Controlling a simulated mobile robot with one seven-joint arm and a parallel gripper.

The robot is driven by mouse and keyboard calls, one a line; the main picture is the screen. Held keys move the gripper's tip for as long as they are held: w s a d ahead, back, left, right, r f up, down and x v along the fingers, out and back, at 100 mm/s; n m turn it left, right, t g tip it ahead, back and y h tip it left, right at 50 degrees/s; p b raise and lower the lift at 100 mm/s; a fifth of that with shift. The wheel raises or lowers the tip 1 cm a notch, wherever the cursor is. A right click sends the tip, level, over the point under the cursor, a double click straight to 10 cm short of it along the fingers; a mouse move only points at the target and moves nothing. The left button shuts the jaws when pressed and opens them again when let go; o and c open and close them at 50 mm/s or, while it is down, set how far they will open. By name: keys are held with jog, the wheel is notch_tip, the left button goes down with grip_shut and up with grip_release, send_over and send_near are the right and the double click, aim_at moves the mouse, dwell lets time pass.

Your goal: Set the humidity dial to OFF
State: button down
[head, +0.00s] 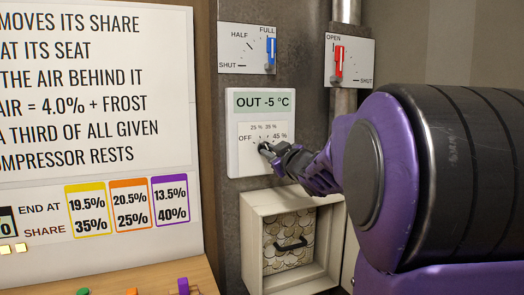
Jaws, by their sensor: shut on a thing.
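The humidity dial (264,147) is a small dark knob low on a white wall panel (233,130). Its scale reads OFF at the left, 25 % and 35 % at the top and 45 % at the right. A display on the panel reads OUT -5 °C. My gripper (270,150) reaches in from the right and is shut on the dial. The fingers cover most of the knob, so I cannot tell which mark it points to.
Above are a blue lever (271,50) by FULL and a red lever (339,60) by OPEN. Below the panel is a pale open box (252,245) with a dark-handled, patterned front inside. A text board (90,90) stands left, above a wooden ledge (150,281) with small coloured pegs.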

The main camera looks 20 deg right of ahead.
jog(key=n, duration=0.4)
jog(key=shift+n, duration=1.2)
jog(key=c, duration=0.7)
grip_release()
jog(key=shift+s+d, duration=0.1)
jog(key=shift+s, duration=3.45)
jog(key=shift+w, duration=0.1)
